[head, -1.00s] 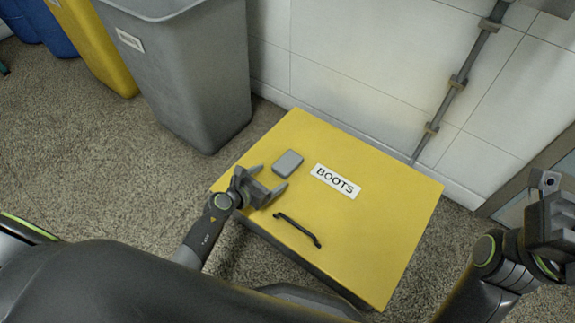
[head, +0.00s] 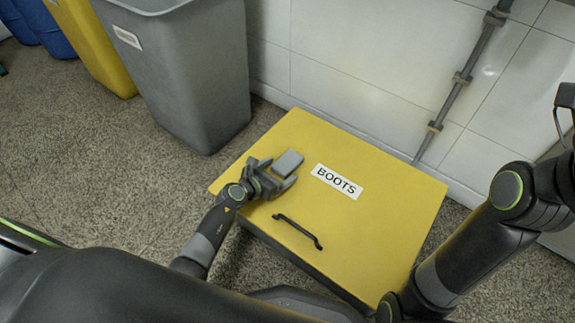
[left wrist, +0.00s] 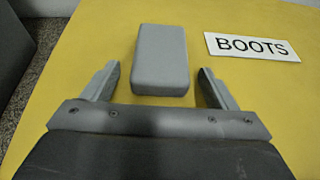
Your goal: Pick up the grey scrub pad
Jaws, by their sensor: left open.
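The grey scrub pad (head: 289,162) is a small rounded block lying on the yellow lid of the boots box (head: 375,225). It lies left of the white BOOTS label. My left gripper (head: 274,170) is open just in front of the pad, its fingers pointing at it. In the left wrist view the pad (left wrist: 160,62) lies ahead of and between the two fingers (left wrist: 159,82), with a gap on each side; its near end reaches about between the fingertips. My right arm is at the right of the head view, but its gripper is not clearly visible.
A black handle (head: 297,231) is fixed on the lid near its front edge. The BOOTS label (head: 337,181) is flat on the lid. A tall grey bin (head: 190,80) stands behind left, with a yellow bin (head: 92,50) beyond. A white tiled wall (head: 370,70) with a pipe runs behind the box.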

